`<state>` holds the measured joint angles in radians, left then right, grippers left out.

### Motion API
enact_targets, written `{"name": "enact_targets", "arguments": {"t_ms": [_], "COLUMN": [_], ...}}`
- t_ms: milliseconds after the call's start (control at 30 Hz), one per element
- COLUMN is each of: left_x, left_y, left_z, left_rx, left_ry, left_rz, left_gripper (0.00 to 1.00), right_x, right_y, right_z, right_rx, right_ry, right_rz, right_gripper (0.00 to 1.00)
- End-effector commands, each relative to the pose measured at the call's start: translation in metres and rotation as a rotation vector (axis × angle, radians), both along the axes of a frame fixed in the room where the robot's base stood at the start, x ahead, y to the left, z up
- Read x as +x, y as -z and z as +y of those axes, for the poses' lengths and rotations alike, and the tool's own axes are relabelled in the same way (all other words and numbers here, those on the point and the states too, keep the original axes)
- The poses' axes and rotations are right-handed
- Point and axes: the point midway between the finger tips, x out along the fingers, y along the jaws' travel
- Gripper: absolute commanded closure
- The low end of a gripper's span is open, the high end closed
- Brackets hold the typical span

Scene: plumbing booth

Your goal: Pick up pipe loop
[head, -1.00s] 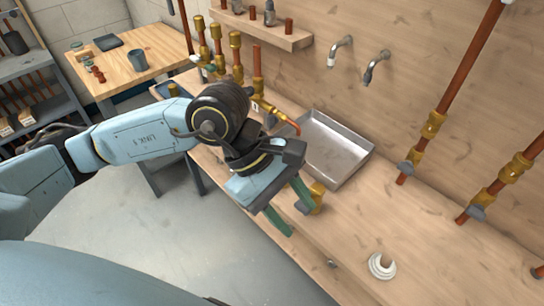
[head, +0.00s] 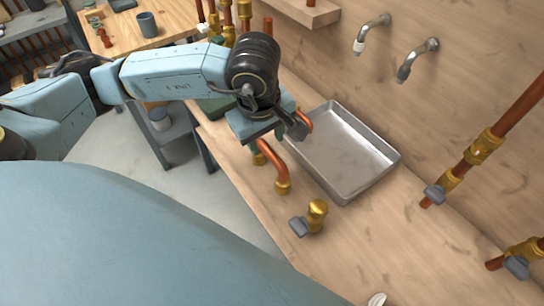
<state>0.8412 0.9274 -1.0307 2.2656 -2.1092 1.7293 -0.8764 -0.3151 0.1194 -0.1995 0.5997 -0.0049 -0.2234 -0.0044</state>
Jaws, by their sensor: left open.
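A bent copper pipe (head: 274,161) with brass ends, which looks like the pipe loop, is on the wooden bench in the middle of the head view. My left gripper (head: 275,137) is open just beyond and above it. The fingers are mostly hidden behind the gripper body, and I cannot tell whether they touch the pipe. A second copper bend (head: 304,121) shows at the gripper's right side, partly hidden by it. My right gripper is out of view.
A metal tray (head: 345,190) lies right of the gripper. A brass valve with a grey handle (head: 316,214) lies on the bench (head: 390,250) in front. Two wall taps (head: 372,32) and upright copper pipes (head: 480,150) stand behind. The bench front is mostly clear.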

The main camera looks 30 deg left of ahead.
Motion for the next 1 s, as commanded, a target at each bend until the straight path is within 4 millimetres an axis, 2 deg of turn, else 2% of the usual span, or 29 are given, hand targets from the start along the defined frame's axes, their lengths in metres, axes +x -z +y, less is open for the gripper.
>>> {"name": "enact_targets", "arguments": {"t_ms": [33,100,200,300,500,767,1000], "left_x": [0.0,0.0,0.001,0.001,0.003,0.003,0.003], "left_y": [0.008,0.011,0.017,0.03,0.06,0.06,0.06], "left_z": [0.0,0.0,-0.001,-0.002,-0.002,-0.002,-0.002], "left_rx": [-0.001,-0.001,0.0,-0.001,-0.001,-0.001,-0.001], "left_ry": [0.0,0.001,0.0,-0.001,-0.003,-0.003,-0.003], "left_rz": [0.0,0.0,0.0,0.003,0.001,-0.001,-0.001], "left_gripper": [0.56,0.56,0.56,0.56,0.56,0.56,0.88], "right_x": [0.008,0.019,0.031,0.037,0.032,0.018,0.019], "right_y": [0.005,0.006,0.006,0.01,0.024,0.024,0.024], "right_z": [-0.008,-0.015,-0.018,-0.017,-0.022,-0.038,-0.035], "right_rx": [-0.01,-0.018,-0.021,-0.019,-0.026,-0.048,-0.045], "right_ry": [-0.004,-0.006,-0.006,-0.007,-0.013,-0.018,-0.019], "right_rz": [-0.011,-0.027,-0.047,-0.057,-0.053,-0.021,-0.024], "right_gripper": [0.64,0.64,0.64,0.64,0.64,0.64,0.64]}}
